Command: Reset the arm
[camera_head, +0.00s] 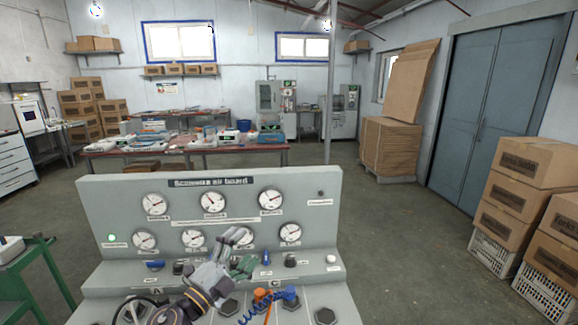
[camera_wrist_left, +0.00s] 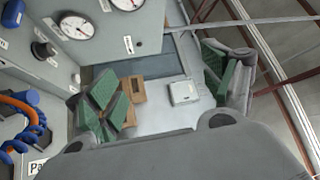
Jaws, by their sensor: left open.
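My left gripper (camera_head: 242,255) is open and empty. It is in front of the grey gauge board (camera_head: 310,212), over the ledge with the row of knobs. In the left wrist view its two green-padded fingers (camera_wrist_left: 165,95) stand wide apart, with nothing between them close by. The board has several round white dials and a lit green lamp (camera_head: 112,238) at its left. A blue knob (camera_head: 155,265) and a black knob (camera_head: 290,260) show on the ledge. My forearm hides part of the ledge and lower panel. My right gripper is not in view.
A blue coiled hose (camera_head: 262,310) and an orange part (camera_head: 262,294) are right of my forearm, close to the lower panel. A green stand (camera_head: 30,262) is at the left. Stacked cartons (camera_head: 520,195) are at the right. Open floor (camera_head: 410,230) lies right of the board.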

